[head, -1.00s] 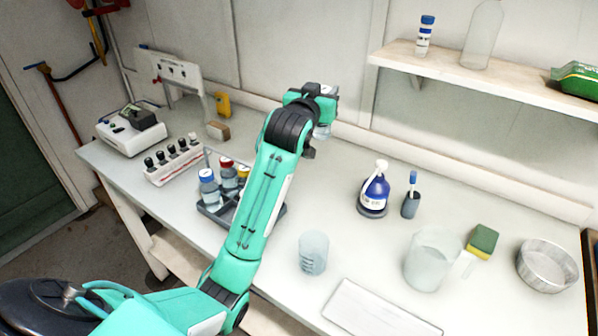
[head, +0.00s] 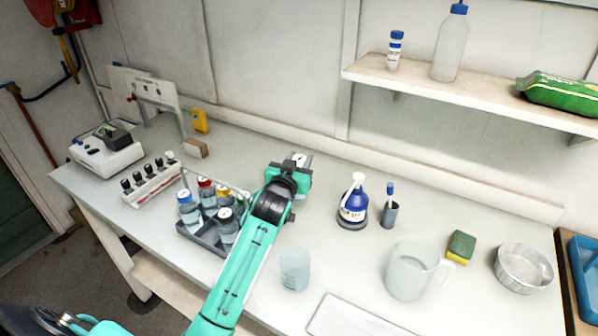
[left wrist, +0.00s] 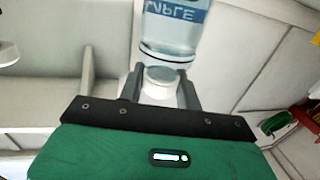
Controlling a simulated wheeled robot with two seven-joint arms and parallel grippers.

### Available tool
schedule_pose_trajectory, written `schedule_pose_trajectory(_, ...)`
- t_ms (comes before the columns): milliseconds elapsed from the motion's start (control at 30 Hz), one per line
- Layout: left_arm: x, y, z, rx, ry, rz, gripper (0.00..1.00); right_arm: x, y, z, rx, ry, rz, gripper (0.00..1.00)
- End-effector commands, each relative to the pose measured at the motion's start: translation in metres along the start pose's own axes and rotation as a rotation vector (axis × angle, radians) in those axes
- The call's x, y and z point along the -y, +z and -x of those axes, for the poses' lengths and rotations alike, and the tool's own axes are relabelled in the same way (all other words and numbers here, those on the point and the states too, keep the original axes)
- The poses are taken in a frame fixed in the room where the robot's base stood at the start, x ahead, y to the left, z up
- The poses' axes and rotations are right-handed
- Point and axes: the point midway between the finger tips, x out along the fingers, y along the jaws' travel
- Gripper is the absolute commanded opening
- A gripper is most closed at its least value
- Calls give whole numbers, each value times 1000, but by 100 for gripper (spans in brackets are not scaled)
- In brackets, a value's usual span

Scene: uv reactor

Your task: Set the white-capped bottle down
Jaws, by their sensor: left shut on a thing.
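In the head view my left gripper (head: 288,180) is over the table, just right of the bottle carrier, and hides the bottle. I cannot tell whether the bottle's base touches the table. My right gripper is not in view.
The grey carrier (head: 190,237) holds several bottles left of my arm. A beaker (head: 295,268) and a pitcher (head: 408,272) stand nearer the front. The table behind the gripper is clear.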

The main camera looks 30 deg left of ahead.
Motion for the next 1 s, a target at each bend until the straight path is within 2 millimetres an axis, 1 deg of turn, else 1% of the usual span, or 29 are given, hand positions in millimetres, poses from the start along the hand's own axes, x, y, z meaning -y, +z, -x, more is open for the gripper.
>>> schedule_pose_trajectory(100,0,19,0,5,0,0,0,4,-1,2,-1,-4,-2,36)
schedule_pose_trajectory(233,0,35,0,3,0,1,0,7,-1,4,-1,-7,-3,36)
schedule_pose_trajectory(667,0,43,0,0,0,1,0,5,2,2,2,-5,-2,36)
schedule_pose_trajectory(700,0,43,0,1,0,0,40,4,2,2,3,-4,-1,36)
schedule_pose_trajectory(767,0,42,0,2,0,0,52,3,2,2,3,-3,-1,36)
schedule_pose_trajectory(800,0,42,0,2,0,0,56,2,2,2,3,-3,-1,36)
schedule_pose_trajectory(1000,0,42,0,2,0,0,56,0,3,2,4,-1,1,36)
